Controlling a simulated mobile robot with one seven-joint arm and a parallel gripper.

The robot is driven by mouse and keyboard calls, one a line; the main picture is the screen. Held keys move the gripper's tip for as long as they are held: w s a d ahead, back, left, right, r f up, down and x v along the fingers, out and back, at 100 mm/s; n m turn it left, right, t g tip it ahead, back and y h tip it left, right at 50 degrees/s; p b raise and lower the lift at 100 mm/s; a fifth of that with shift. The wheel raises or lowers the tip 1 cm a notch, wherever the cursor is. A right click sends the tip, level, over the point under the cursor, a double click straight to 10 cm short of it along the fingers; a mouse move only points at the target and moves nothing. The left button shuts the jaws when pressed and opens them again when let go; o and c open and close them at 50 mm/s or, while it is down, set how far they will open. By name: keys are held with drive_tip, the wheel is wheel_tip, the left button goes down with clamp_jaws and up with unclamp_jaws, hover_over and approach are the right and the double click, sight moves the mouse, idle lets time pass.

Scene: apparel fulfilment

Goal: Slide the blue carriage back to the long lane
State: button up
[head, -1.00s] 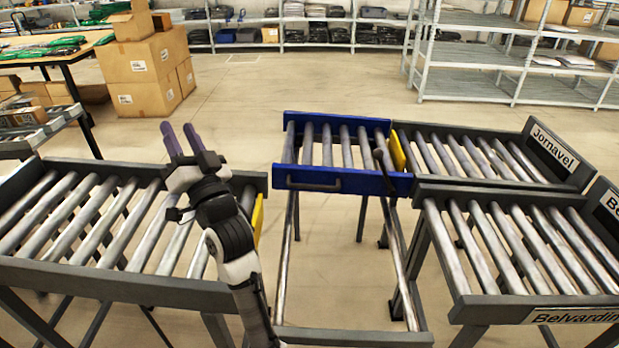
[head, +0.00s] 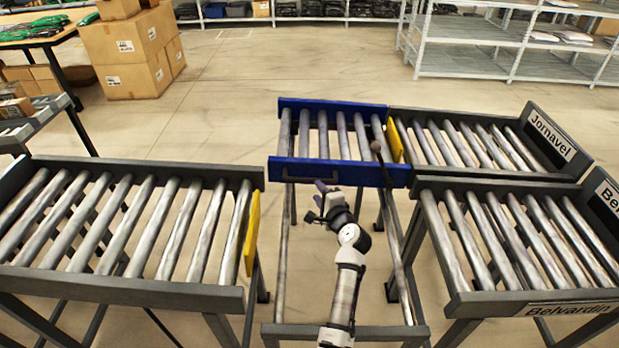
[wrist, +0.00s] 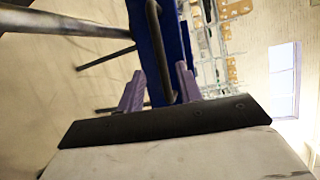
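The blue carriage (head: 335,172) stands at the far end of its transfer frame, lined up with the Jornavel lane (head: 480,142). Its dark handle (wrist: 156,45) is on the blue near panel, which also fills the upper middle of the wrist view (wrist: 178,40). My gripper (head: 323,187) is at this handle, in front of the carriage. In the wrist view its purple fingers (wrist: 158,90) are apart, with the handle bar between them and no clear grip on it. The longer roller lane (head: 130,285) is at the left, nearer than the carriage.
The transfer frame's rails (head: 281,262) run toward me, with open floor between them. A yellow stop (head: 252,232) closes the left lane's end; another (head: 394,140) stands at the carriage's right. The Belvardin lane (head: 470,304) is at the near right. Cardboard boxes (head: 122,60) stand behind left.

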sight(310, 180)
drive_tip(key=p+x, duration=0.1)
drive_tip(key=x, duration=0.7)
drive_tip(key=shift+c, duration=0.2)
clamp_jaws()
